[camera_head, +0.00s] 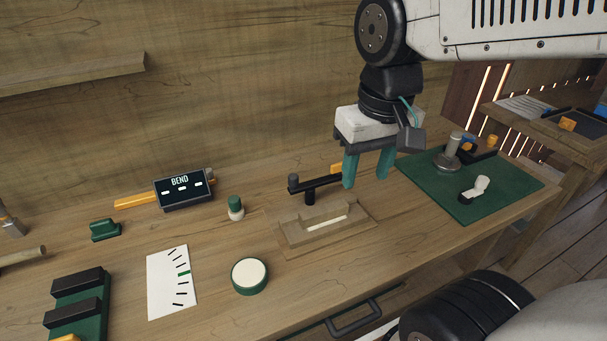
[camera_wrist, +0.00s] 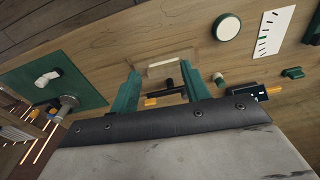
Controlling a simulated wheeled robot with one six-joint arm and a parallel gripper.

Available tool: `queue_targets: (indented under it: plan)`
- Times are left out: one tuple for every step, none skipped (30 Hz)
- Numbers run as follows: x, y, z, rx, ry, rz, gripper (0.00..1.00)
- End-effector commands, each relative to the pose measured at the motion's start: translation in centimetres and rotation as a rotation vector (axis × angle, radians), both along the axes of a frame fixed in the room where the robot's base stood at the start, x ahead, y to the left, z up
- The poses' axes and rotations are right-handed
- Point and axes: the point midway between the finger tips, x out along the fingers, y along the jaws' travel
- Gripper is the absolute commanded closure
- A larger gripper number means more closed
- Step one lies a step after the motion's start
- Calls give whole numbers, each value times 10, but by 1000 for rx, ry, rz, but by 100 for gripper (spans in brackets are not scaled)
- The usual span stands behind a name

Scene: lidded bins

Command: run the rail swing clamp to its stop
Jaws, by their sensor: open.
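The swing clamp (camera_head: 310,187) is a black bar on a short dark post, with a round knob at its left end. It stands at the back of a wooden fixture (camera_head: 325,230) with a pale strip. My gripper (camera_head: 365,180) is open, fingers pointing down, near the bar's right end. I cannot tell whether a finger touches the bar. In the wrist view the bar (camera_wrist: 166,93) shows between the two green fingers of my gripper (camera_wrist: 160,76), beyond them. A small orange piece (camera_head: 336,168) shows behind the bar's right end.
A green-capped piece (camera_head: 235,207) and a round green-rimmed disc (camera_head: 249,276) lie left of the fixture. A BEND display (camera_head: 184,190) stands farther left, above a marked paper (camera_head: 171,283). A green mat (camera_head: 510,192) with metal parts lies right. The table in front of the fixture is clear.

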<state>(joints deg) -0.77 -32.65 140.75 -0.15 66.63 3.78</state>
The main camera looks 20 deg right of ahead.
Motion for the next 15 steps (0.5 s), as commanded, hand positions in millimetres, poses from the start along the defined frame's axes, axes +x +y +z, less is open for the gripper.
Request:
queue_targets:
  plan:
    - [22,2,-3,1,18,-15,54]
    - [36,3,-4,3,23,-26,54]
    - [53,4,-7,4,30,-41,54]
    - [66,5,-10,5,34,-53,54]
    - [79,6,-13,6,38,-64,54]
    - [96,8,-19,7,45,-78,54]
    - [110,10,-23,8,48,-89,54]
    - [122,11,-29,8,54,-100,54]
    - [139,14,-36,9,59,-114,54]
    - [151,15,-43,9,64,-124,54]
    - [163,17,-49,10,67,-135,54]
    - [176,18,-58,9,72,-146,54]
    - [186,20,-65,10,75,-157,54]
    - [195,21,-71,10,78,-165,54]
    - [205,23,-79,10,82,-175,54]
